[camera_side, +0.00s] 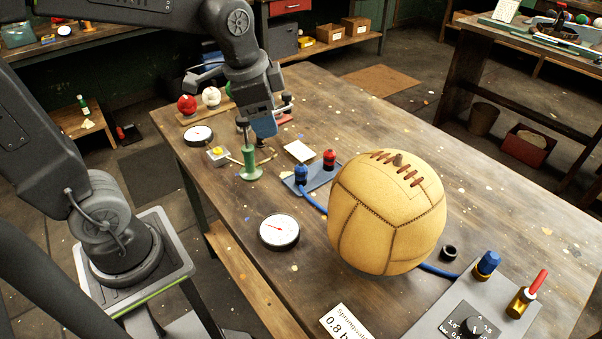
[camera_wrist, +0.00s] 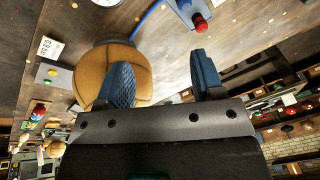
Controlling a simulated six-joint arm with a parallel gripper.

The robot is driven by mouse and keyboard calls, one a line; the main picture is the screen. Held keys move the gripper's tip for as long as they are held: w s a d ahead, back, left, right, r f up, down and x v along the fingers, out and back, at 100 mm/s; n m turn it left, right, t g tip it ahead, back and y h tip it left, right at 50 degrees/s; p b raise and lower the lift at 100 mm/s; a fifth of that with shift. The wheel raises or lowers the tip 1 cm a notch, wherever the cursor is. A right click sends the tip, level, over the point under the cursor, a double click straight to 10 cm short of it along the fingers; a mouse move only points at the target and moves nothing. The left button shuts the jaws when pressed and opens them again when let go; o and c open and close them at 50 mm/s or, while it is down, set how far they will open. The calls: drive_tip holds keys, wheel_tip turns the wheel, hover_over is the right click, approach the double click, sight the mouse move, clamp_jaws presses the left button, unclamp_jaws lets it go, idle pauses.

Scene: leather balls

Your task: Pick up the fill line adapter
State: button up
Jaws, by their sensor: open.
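A blue hose (camera_side: 313,203) runs from this plate behind the ball; I cannot tell which fitting is the fill line adapter. The red-topped fitting also shows at the top of the wrist view (camera_wrist: 201,23). My gripper (camera_side: 264,127) is left of and behind the plate, above the table. In the wrist view my gripper (camera_wrist: 160,61) has its blue fingers apart with nothing held between them.
A large tan leather ball (camera_side: 385,220) stands right of the plate. A green pump-like piece (camera_side: 250,165) stands beneath my gripper. A gauge (camera_side: 279,232), a black ring (camera_side: 449,253) and a control panel (camera_side: 430,320) with another blue fitting (camera_side: 488,262) lie nearer. The right rear tabletop is mostly clear.

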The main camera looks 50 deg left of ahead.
sight(301, 165)
drive_tip(key=w+a+f+m+g, duration=0.3)
drive_tip(key=w+f+m, duration=0.4)
drive_tip(key=w+f, duration=0.3)
drive_tip(key=f, duration=0.7)
drive_tip(key=shift+w+a, duration=0.15)
drive_tip(key=shift+w, duration=0.25)
drive_tip(key=shift+s+f, duration=0.2)
drive_tip(key=shift+f, duration=2.55)
drive_tip(key=shift+c, duration=0.4)
